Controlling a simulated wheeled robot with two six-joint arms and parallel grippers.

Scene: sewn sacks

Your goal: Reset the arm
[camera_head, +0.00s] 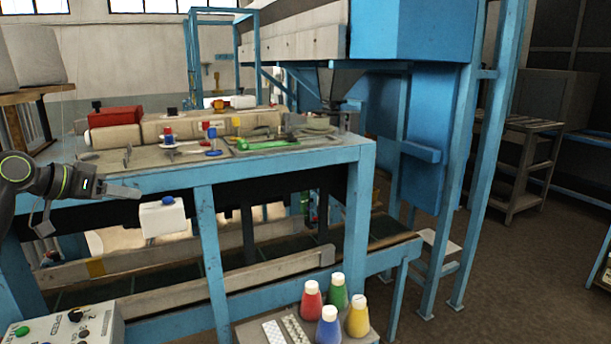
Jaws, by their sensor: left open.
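My left arm (48,180) comes in from the left edge, with dark links and green rings at its joints. My left gripper (118,191) is at its end, pointing right, in front of the blue-framed workbench (280,165). Its jaws are open and hold nothing that I can see. A white box-shaped container with a blue cap (163,218) shows just right of and below the gripper, apart from it in the picture. My right gripper is not in view.
Sewing items and a red box (115,116) lie on the bench top. A control box (65,325) is at the lower left. Several capped bottles, one yellow (358,316), stand on a small stand at the bottom.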

